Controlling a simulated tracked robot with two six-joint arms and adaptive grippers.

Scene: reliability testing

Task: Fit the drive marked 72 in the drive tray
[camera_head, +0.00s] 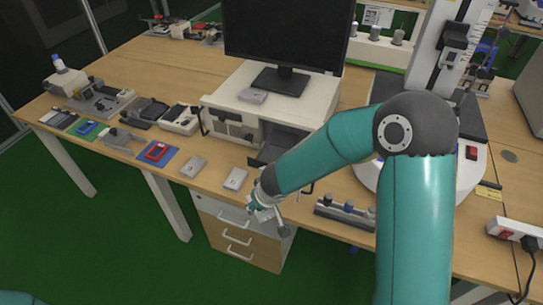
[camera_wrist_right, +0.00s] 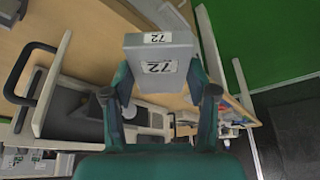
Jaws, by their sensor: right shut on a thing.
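The drive marked 72 (camera_wrist_right: 160,65) is a grey block with white labels. My right gripper (camera_wrist_right: 160,92) is shut on it, fingers on either side, in the right wrist view. In the head view my right gripper (camera_head: 262,205) is low in front of the bench edge, and the drive is hard to make out there. A dark drive tray (camera_head: 258,161) sticks out from the beige computer case (camera_head: 232,100). The tray also shows in the right wrist view (camera_wrist_right: 75,123), left of the drive and apart from it. My left gripper is out of view.
Two grey drives lie on the bench, one at the left (camera_head: 193,166) and one nearer the tray (camera_head: 236,179). Another grey block (camera_head: 253,95) lies on the case below the monitor (camera_head: 290,30). A dark rack with knobs (camera_head: 345,212) stands at the front edge.

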